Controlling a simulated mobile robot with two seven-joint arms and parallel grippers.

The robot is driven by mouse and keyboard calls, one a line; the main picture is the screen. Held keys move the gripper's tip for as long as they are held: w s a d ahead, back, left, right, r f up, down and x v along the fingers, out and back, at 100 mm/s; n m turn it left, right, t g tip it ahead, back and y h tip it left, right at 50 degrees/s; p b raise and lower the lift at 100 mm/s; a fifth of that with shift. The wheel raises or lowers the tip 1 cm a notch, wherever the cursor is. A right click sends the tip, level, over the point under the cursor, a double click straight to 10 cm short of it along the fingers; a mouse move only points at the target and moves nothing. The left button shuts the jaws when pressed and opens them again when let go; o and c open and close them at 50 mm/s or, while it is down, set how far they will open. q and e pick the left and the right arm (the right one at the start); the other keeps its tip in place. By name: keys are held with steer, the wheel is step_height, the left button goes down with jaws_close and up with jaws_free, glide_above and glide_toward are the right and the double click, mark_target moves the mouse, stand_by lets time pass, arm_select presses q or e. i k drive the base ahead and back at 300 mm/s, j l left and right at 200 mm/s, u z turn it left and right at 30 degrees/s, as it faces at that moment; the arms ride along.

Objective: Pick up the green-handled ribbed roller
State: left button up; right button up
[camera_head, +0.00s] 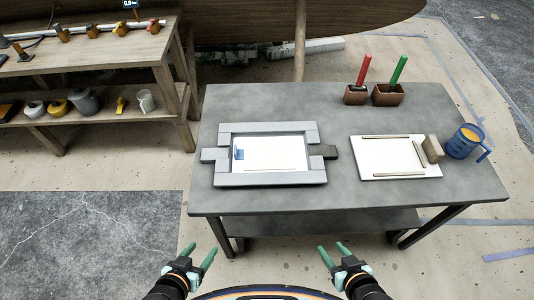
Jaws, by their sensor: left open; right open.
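The green-handled roller (399,69) stands handle-up in the right brown holder (388,98) at the back right of the grey table (270,202). Its lower end is hidden in the holder, so its ribs cannot be seen. A red-handled tool (364,68) stands in the left brown holder (355,97), just beside it. My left gripper (199,252) is open and empty in front of the table. My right gripper (332,250) is open and empty, also in front of the table, far from the roller.
A grey frame mould (272,179) lies on the table's left half. A white board (375,160) with strips, a tan block (432,149) and a blue cup (463,144) are at the right. A wooden shelf (100,64) stands at the back left. The table's back middle is clear.

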mark_target(403, 58)
steer(key=z, duration=1.9)
steer(key=l+z, duration=0.1)
steer(key=z, duration=0.35)
steer(key=i+z, duration=0.15)
steer(key=z, duration=0.25)
steer(key=i+z, duration=0.1)
steer(key=z, duration=0.35)
steer(key=i+u, duration=0.15)
steer(key=i, duration=0.55)
steer(key=i+l+u, duration=0.15)
steer(key=i, duration=0.5)
steer(key=i+u, duration=0.4)
steer(key=i, duration=0.2)
steer(key=i+l+u, duration=0.15)
steer(key=i+u, duration=0.2)
steer(key=i, duration=0.3)
steer(key=i+j+u, duration=0.1)
steer(key=i+u, duration=0.35)
steer(key=i+l+u, duration=0.15)
steer(key=i+u, duration=0.35)
steer(key=i, duration=0.15)
steer(key=i+u, duration=0.45)
steer(key=i, duration=0.15)
steer(key=i+u, duration=0.45)
steer(key=i+l, duration=0.05)
steer(key=i, duration=0.05)
